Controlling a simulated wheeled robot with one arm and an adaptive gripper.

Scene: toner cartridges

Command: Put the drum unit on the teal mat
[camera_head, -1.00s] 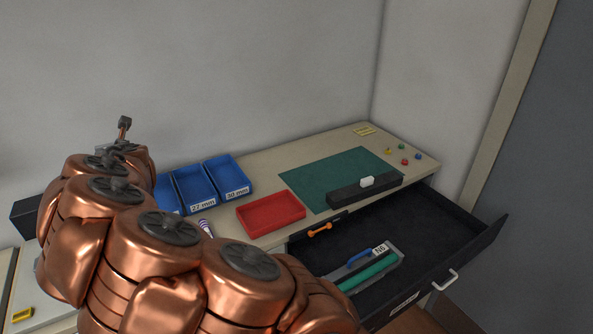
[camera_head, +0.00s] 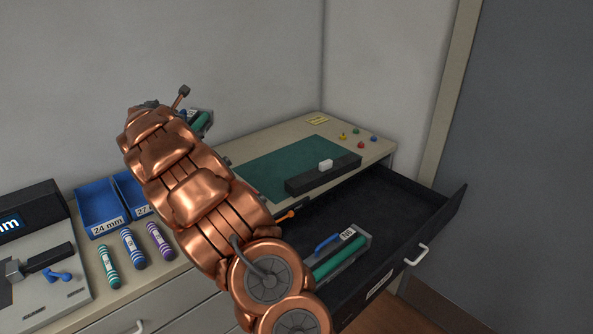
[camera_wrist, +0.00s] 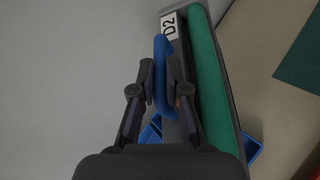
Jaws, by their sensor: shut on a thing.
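A drum unit (camera_wrist: 207,85) with a green roller, a blue handle and a label reading "D2" hangs in my gripper (camera_wrist: 162,75). The fingers are shut on the blue handle. In the head view my arm hides most of it; only a green and grey end (camera_head: 201,122) shows, raised near the back wall. The teal mat (camera_head: 275,172) lies on the counter to the right of my arm; its edge also shows at the right of the wrist view (camera_wrist: 303,60). The held unit is apart from the mat in both views.
A black bar (camera_head: 300,184) with a white block lies along the mat's front edge. An open drawer (camera_head: 400,205) below holds another green-roller unit (camera_head: 340,258). Colored pins (camera_head: 361,145) sit right of the mat.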

